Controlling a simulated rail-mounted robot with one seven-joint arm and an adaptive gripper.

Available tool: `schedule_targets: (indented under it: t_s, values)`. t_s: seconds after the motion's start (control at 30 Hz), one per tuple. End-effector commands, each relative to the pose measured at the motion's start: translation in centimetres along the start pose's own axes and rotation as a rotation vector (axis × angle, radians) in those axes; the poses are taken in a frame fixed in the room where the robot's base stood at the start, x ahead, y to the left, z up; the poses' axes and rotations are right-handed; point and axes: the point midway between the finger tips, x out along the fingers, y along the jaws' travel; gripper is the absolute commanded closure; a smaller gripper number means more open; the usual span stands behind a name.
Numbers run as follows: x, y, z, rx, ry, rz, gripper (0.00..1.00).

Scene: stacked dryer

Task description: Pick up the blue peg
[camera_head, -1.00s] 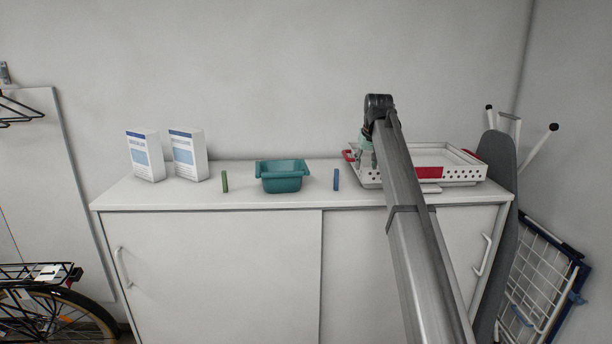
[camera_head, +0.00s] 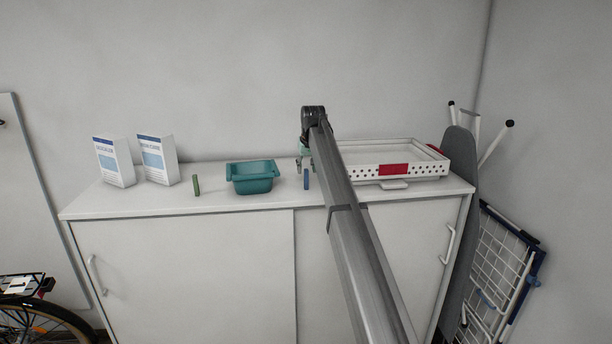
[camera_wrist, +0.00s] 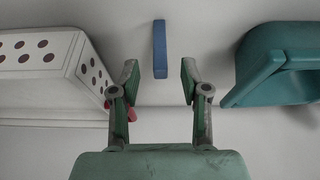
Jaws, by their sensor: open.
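The blue peg (camera_head: 306,179) stands upright on the white cabinet top, between the teal bin and the white tray. In the wrist view the blue peg (camera_wrist: 159,48) is ahead of the fingertips, in line with the gap between them. My gripper (camera_wrist: 159,82) is open and empty, with the peg apart from both fingers. In the head view my gripper (camera_head: 305,166) is behind the peg and partly hidden by my arm.
The teal bin (camera_head: 252,187) is close left of the peg. The white perforated tray (camera_head: 432,169) is to the right. A green peg (camera_head: 196,186) and two boxes (camera_head: 158,160) stand farther left. The cabinet top (camera_head: 130,205) is clear in front.

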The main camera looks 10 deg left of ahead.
Motion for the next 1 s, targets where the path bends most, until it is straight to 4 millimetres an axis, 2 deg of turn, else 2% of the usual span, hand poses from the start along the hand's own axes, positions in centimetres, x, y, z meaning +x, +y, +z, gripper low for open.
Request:
schedule_targets:
  t_s: [0.33,0.7,0.9,0.93,1.0]
  values:
    - [1.7,0.0,-0.1,0.000,-0.001,0.000,0.54]
    - [5.9,0.0,-0.3,0.000,0.000,0.000,0.54]
    - [6.2,0.0,-0.3,0.000,0.001,0.000,0.54]
    - [6.1,0.0,-0.3,0.000,0.001,0.000,0.58]
    - [6.1,0.0,-0.3,0.000,0.001,0.000,0.78]
